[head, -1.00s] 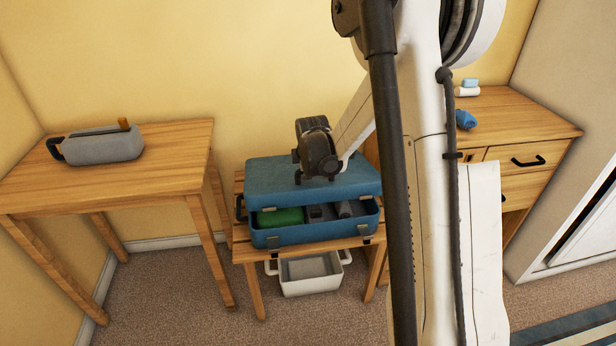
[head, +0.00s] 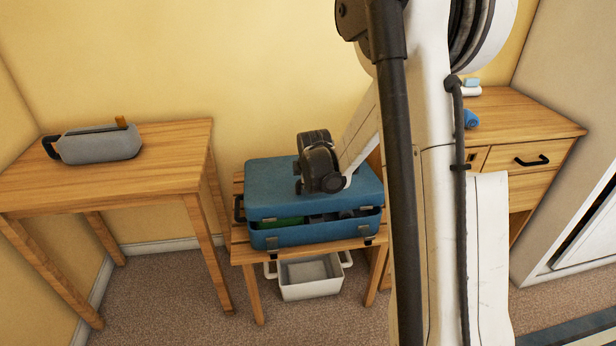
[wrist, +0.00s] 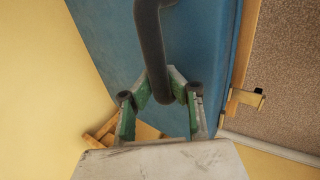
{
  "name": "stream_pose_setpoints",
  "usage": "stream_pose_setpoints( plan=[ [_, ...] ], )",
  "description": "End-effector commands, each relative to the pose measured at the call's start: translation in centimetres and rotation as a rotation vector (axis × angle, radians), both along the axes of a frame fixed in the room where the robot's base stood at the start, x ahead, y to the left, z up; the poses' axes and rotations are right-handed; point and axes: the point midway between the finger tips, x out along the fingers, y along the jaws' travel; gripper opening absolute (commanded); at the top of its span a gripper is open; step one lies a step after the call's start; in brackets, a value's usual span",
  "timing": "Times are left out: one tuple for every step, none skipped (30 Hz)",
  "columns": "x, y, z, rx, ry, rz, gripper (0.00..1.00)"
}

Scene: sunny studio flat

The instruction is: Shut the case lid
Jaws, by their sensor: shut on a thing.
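The blue case (head: 318,235) stands on a low wooden stand. Its lid (head: 270,190) is tilted low over the base, with a narrow gap along the front. A green thing (head: 290,221) and grey items show in the gap. My gripper (wrist: 163,84) is over the lid, and its green-grey fingers are shut about a dark curved bar (wrist: 154,50). The bar looks like a handle, but where it attaches is unclear. The blue lid surface fills the middle of the wrist view (wrist: 108,35). In the head view my dark wrist hides the fingers.
A white bin (head: 308,277) sits under the stand (head: 247,250). A wooden drawer unit (head: 540,130) with small blue and white items stands at the right. The wall is close behind the case.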

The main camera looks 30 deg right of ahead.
Motion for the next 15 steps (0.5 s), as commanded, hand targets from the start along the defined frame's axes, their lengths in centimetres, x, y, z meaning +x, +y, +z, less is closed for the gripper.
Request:
stream_pose_setpoints(
  plan=[
    [0.0, 0.0, 0.1, 0.0, 0.0, 0.0, 0.0],
    [0.0, 0.0, 0.1, 0.0, 0.0, 0.0, 0.0],
    [-0.1, 0.0, 0.0, 0.0, 0.0, 0.0, 0.0],
    [-0.1, 0.0, -0.1, 0.0, -0.001, 0.0, 0.0],
    [-0.1, 0.0, -0.2, -0.001, -0.002, 0.0, 0.0],
    [-0.2, 0.1, -0.4, -0.001, -0.003, 0.0, 0.0],
    [-0.2, 0.1, -0.5, -0.002, -0.005, 0.0, 0.0],
    [-0.3, 0.1, -0.7, -0.002, -0.006, 0.0, 0.0],
    [-0.4, 0.1, -1.0, -0.003, -0.009, 0.0, 0.0],
    [-0.5, 0.2, -1.2, -0.003, -0.01, 0.0, 0.0],
    [-0.6, 0.2, -1.4, -0.004, -0.012, 0.0, 0.0],
    [-0.7, 0.2, -1.7, -0.005, -0.015, 0.0, 0.0],
    [-0.8, 0.2, -1.9, -0.006, -0.018, 0.0, 0.0],
    [-0.8, 0.3, -2.0, -0.006, -0.02, 0.0, 0.0],
    [-0.9, 0.3, -2.2, -0.007, -0.023, 0.0, 0.0]
  ],
)
